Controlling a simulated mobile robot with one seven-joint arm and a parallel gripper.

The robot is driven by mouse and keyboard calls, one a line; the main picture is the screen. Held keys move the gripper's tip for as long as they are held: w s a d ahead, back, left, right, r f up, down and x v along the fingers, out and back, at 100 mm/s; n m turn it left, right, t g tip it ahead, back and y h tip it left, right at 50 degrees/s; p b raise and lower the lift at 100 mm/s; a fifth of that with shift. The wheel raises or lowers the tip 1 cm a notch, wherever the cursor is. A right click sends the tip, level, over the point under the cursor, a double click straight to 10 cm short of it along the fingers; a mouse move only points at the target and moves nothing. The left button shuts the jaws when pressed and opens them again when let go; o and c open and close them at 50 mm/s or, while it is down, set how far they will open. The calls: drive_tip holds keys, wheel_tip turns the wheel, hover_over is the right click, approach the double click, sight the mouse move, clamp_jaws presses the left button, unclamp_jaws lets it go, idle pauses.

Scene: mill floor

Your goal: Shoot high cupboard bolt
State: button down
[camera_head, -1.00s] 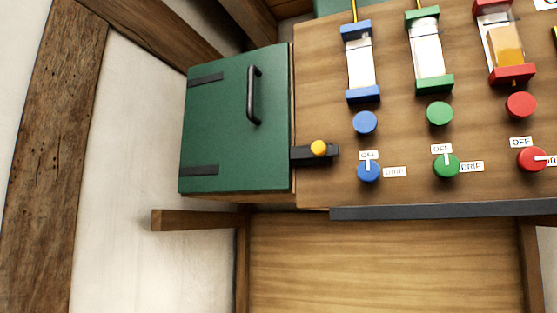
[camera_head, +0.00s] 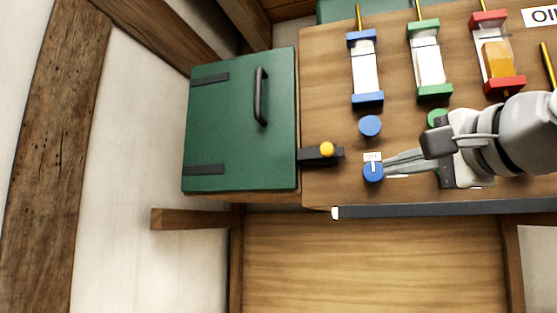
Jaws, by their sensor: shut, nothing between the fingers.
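The green cupboard (camera_head: 225,125) is at the left, its door against the frame, with a dark vertical handle (camera_head: 261,96) and two dark hinge straps on its left side. The bolt (camera_head: 312,156) is a dark bar on a block beside the door's lower right edge, with a yellow knob (camera_head: 327,149). From this angle I cannot tell whether the bar overlaps the door. My gripper (camera_head: 388,167) reaches in from the right, its fingers together and empty. Its tips appear beside the lower blue knob (camera_head: 373,172), right of the bolt; I cannot tell if they touch that knob.
A wooden panel (camera_head: 325,80) carries blue, green and red oilers, with round knobs below. A dark ledge (camera_head: 430,211) runs under the panel. A wooden beam (camera_head: 195,219) lies below the cupboard.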

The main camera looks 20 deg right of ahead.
drive_tip(key=shift+m+t+h, duration=0.3)
drive_tip(key=shift+m+t, duration=0.2)
drive_tip(key=shift+m, duration=0.3)
drive_tip(key=r, duration=0.1)
drive_tip(key=s+d+r, duration=0.1)
drive_tip(key=r, duration=0.1)
drive_tip(key=shift+s+d+r, duration=0.2)
drive_tip(key=shift+r, duration=0.1)
drive_tip(key=p, duration=0.4)
approach(319, 152)
drive_tip(key=shift+w+d+r, duration=0.1)
drive_tip(key=shift+w+d, duration=0.75)
drive_tip(key=shift+w, duration=0.25)
